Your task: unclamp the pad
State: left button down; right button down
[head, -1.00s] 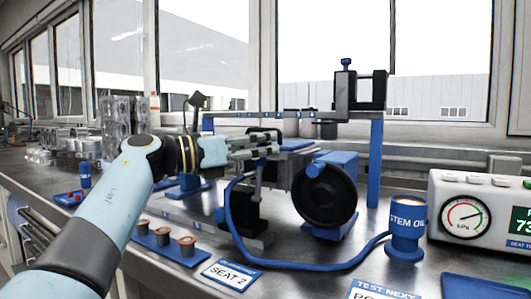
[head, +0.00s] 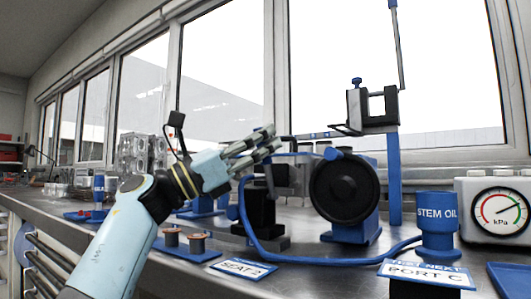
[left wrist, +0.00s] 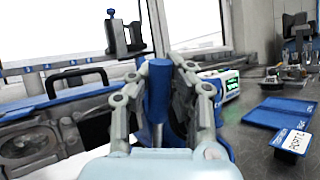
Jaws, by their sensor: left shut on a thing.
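My left gripper (head: 268,142) is shut on a blue-topped, grey-shafted handle, which stands between the fingers in the left wrist view (left wrist: 159,92). In the head view the fingers point up and right, just left of and above a round black pad-like disc (head: 345,188) on a blue mount. I cannot tell whether the handle is joined to the clamp. A black bracket with a blue knob (head: 372,107) sits on a blue post and also shows in the left wrist view (left wrist: 124,38). My right gripper is not in view.
A blue STEM OIL cup (head: 437,226) stands right of the disc, with a blue hose running near it. The kPa gauge box (head: 496,208), a PORT C card (head: 425,273) and a SEAT 2 card (head: 243,268) lie nearby. Copper-topped cups (head: 197,243) stand at front left.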

pick_arm(q)
jog(key=shift+f, duration=0.1)
dwell(0.3)
jog(key=c, duration=1.2)
grip_release()
jog(key=shift+a, duration=0.1)
jog(key=shift+o, duration=0.2)
jog(key=v, duration=1.2)
